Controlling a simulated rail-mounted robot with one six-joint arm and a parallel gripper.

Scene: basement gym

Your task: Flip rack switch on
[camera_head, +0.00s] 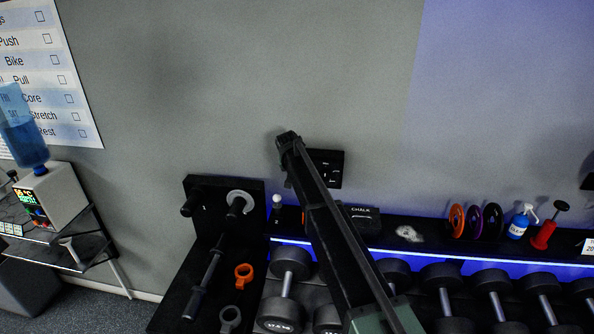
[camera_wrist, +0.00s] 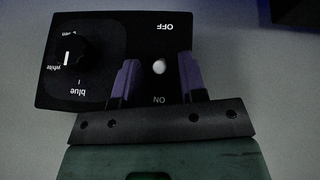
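A black switch panel (camera_head: 331,168) is on the grey wall above the dumbbell rack, partly hidden by my arm in the head view. In the wrist view the panel (camera_wrist: 120,30) appears upside down, with OFF at the top and ON at the bottom. A small white-tipped toggle switch (camera_wrist: 159,67) stands between those labels; I cannot tell clearly which way it leans. My gripper (camera_wrist: 158,62) is open, its two fingers apart on either side of the toggle, with nothing held. In the head view my gripper (camera_head: 287,140) overlaps the panel's left side.
A dial (camera_wrist: 70,55) with colour words sits beside the toggle. A blue light strip (camera_head: 480,264) glows along the rack above several dumbbells (camera_head: 440,277). The shelf holds a chalk box (camera_head: 361,215), a blue spray bottle (camera_head: 519,222) and coloured discs (camera_head: 474,221).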

